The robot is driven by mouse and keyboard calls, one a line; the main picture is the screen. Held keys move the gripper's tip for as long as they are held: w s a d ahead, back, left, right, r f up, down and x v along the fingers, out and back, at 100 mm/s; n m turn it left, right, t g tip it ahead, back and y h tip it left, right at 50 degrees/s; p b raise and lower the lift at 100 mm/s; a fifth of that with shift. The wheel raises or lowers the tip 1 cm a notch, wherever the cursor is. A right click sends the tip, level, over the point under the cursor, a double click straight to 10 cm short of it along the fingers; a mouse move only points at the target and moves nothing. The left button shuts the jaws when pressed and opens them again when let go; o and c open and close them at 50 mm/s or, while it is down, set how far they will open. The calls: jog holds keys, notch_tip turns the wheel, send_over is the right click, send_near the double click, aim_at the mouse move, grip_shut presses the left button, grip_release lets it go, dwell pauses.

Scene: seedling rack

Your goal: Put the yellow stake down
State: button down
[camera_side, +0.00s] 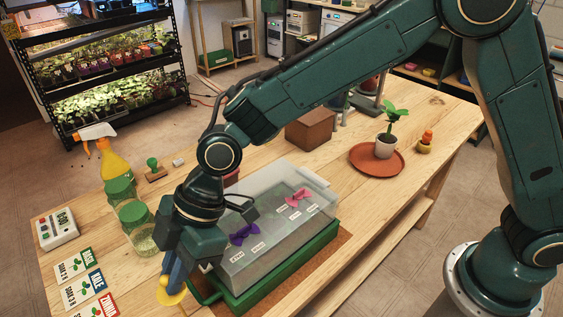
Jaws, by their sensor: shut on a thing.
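My gripper (176,277) points down at the front left of the table, just left of the clear-lidded green tray. It is shut on the yellow stake (171,298), of which a rounded yellow part shows below and beside the fingers. The rest of the stake is hidden by the gripper. I cannot tell whether the stake touches the table.
The green tray (262,287) with a clear lid stands on a cork mat (330,262), close right of my gripper. Green-lidded jars (133,213) and a yellow spray bottle (114,163) stand behind left. Seed cards (84,288) lie left. A potted seedling (386,147) sits on a terracotta saucer (362,160).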

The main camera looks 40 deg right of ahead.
jog(key=shift+f, duration=0.1)
jog(key=c, duration=1.5)
grip_release()
jog(key=shift+d+r, duration=0.1)
jog(key=shift+r, duration=0.3)
jog(key=v, duration=1.1)
jog(key=shift+d+r, duration=0.15)
jog(key=shift+r, duration=0.05)
